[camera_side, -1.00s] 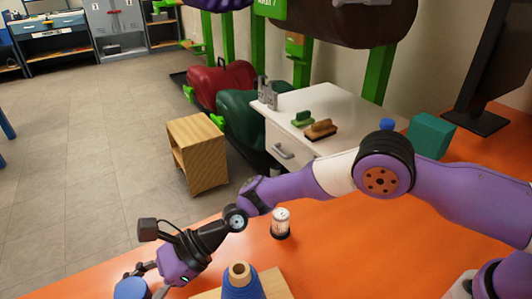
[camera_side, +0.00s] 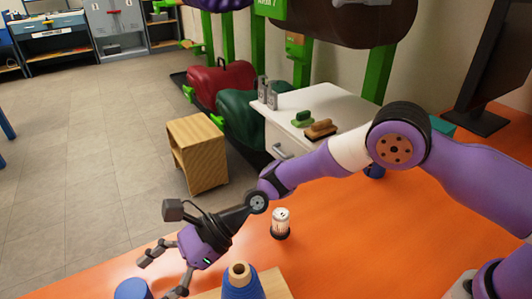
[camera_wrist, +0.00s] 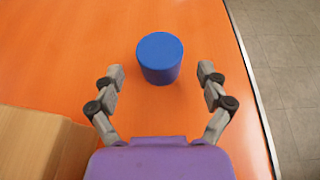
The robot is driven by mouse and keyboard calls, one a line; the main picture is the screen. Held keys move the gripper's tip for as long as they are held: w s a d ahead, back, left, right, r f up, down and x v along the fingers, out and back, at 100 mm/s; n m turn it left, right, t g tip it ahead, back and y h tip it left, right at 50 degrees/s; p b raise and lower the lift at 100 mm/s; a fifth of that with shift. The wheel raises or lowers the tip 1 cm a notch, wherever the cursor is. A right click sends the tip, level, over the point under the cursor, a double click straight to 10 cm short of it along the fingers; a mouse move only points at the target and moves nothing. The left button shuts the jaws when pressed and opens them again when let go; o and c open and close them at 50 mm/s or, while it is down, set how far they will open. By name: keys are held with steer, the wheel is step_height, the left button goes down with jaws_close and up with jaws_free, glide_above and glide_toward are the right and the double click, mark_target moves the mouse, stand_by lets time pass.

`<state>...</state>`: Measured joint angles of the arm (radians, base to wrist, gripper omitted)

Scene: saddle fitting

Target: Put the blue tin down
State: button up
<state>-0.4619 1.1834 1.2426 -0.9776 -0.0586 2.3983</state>
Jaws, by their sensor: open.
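The blue tin (camera_wrist: 160,60) stands upright on the orange table, seen in the wrist view just beyond the fingertips and centred between them. In the side view the tin (camera_side: 132,289) is at the bottom left, cut by the picture's lower edge. My gripper (camera_wrist: 163,78) is open, its two grey fingers spread wide on either side with nothing between them. In the side view my gripper (camera_side: 166,271) is above and to the right of the tin, apart from it.
A wooden board (camera_side: 272,285) carries a blue cone (camera_side: 241,285) beside my gripper. The table's edge and the floor lie to the right of the tin in the wrist view.

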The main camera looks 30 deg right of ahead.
steer(key=v, duration=0.7)
steer(key=shift+d+r, duration=0.15)
steer(key=shift+d, duration=0.2)
steer(key=d+r+n+t+h, duration=0.4)
steer(key=d+r+n+h, duration=0.5)
steer(key=d, duration=0.7)
steer(key=s+d+r+n+h, duration=0.2)
steer(key=s+d+n, duration=0.2)
steer(key=s+d, duration=0.2)
steer(key=s+d+r+n+t+h, duration=0.1)
steer(key=s+d+n, duration=0.4)
steer(key=d, duration=0.5)
steer(key=shift+s+r+t+h, duration=0.3)
steer(key=shift+s+r+h, duration=0.1)
steer(key=shift+s+h, duration=0.4)
